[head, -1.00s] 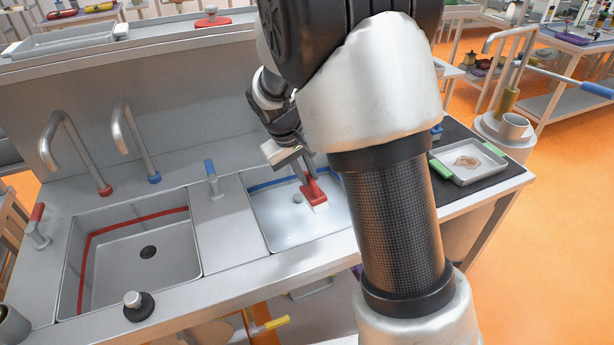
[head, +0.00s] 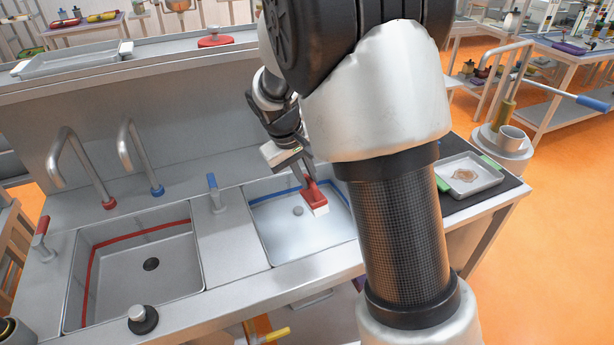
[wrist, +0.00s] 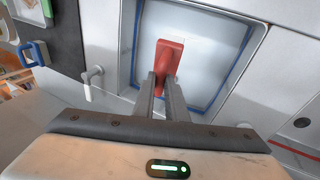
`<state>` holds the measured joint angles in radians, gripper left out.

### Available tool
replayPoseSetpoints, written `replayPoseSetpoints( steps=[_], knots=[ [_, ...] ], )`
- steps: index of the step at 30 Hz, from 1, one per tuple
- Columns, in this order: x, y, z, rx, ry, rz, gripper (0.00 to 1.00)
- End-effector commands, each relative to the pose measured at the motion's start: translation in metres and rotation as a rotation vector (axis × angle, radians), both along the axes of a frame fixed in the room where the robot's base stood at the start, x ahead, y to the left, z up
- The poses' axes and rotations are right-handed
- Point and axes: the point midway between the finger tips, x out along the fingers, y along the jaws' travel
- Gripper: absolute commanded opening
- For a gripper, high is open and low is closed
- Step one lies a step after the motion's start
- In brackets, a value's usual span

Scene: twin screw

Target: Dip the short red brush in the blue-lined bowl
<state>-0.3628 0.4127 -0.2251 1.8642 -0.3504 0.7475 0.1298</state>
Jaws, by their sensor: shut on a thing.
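The short red brush (head: 314,196) has a red body and pale bristles pointing down. My gripper (head: 305,172) is shut on it and holds it over the blue-lined bowl (head: 272,232), the right-hand sink basin with a blue line near its rim. In the wrist view the brush (wrist: 169,58) stands out between my two fingers (wrist: 163,90), with the basin (wrist: 205,80) behind it. I cannot tell how far the bristles are from the basin floor. My arm hides the basin's right part in the head view.
A red-lined basin (head: 120,275) with a dark drain lies to the left. Two taps stand behind it, and a blue-handled lever (head: 214,192) stands between the basins. A black stopper (head: 142,319) sits on the front edge. A tray (head: 470,176) lies on a dark mat at right.

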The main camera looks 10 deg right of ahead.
Motion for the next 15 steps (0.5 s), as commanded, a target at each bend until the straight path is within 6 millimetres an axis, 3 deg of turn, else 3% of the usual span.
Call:
replayPoseSetpoints(
  steps=[7,15],
  knots=[
    [0.000,0.000,0.006,0.000,-0.001,0.000,0.00],
    [0.000,0.000,0.033,0.000,-0.001,0.000,0.00]
  ],
)
